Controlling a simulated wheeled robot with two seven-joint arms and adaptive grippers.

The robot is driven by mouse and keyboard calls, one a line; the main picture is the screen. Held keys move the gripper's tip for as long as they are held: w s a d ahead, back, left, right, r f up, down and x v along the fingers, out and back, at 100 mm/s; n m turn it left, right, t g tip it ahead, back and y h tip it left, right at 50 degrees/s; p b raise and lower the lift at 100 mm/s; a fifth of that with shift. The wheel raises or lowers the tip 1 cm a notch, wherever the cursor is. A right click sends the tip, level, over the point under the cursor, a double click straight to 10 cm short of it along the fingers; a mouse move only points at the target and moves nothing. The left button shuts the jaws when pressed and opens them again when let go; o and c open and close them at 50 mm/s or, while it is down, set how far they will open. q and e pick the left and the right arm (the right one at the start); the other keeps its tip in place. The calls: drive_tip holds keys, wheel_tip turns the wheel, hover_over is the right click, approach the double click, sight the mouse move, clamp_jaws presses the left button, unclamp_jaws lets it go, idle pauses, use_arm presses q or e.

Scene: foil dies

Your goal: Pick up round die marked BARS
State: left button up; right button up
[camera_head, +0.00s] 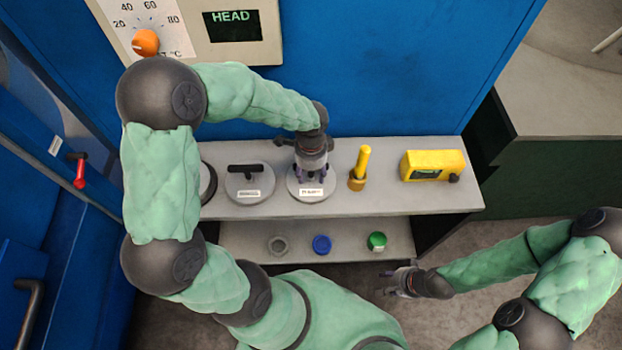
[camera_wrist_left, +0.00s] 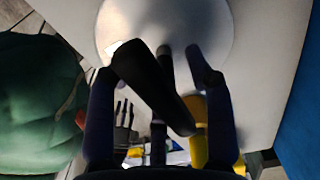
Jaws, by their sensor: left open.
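Three round grey dies stand in a row on the upper shelf in the head view. The left die (camera_head: 208,184) is mostly hidden behind my arm. The middle die (camera_head: 236,191) has a black bar handle and a white label. My left gripper (camera_head: 311,172) is over the right die (camera_head: 294,190), whose label is too small to read surely. In the left wrist view this die (camera_wrist_left: 222,25) lies under my open left gripper (camera_wrist_left: 160,70), with its black handle (camera_wrist_left: 150,85) between the fingers. My right gripper (camera_head: 386,282) is open and empty, low at the right.
A yellow-handled tool (camera_head: 360,168) stands just right of the right die, near my left gripper. A yellow device (camera_head: 433,165) lies further right. The lower shelf (camera_head: 350,252) holds a grey ring (camera_head: 278,245), a blue cap (camera_head: 322,244) and a green cap (camera_head: 377,241).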

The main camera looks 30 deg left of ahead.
use_arm(q)
drive_tip(key=shift+r, duration=0.1)
clamp_jaws()
drive_tip(key=shift+w, duration=0.1)
drive_tip(key=shift+r, duration=0.1)
